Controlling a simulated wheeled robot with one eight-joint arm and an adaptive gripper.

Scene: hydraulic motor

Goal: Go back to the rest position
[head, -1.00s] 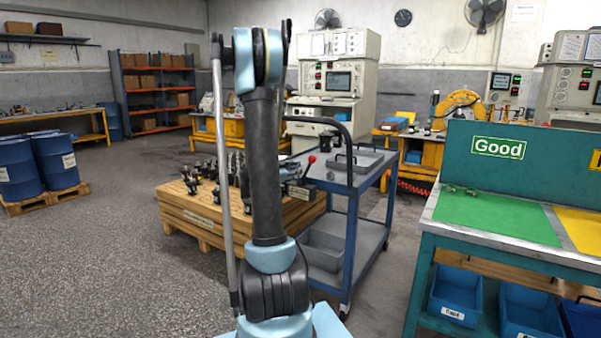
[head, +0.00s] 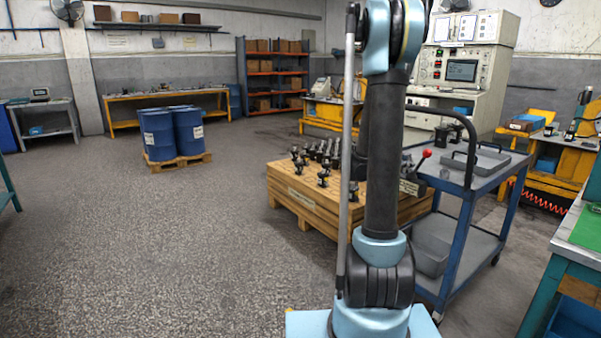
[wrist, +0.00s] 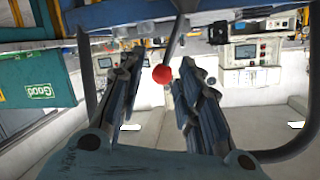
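My gripper (wrist: 153,90) shows in the wrist view with its two dark ridged fingers spread apart. It is open, with nothing between the fingers that I can see held. A red lever knob (wrist: 162,74) appears in the gap between the fingertips; how far beyond them it is, I cannot tell.
A blue trolley (head: 466,210) with a red-knobbed lever (head: 426,153) stands right of my arm. A wooden pallet block (head: 318,203) with several dark parts is behind it. Blue drums (head: 172,133) stand farther left. A green-topped table (head: 588,230) is at the right edge. The left floor is clear.

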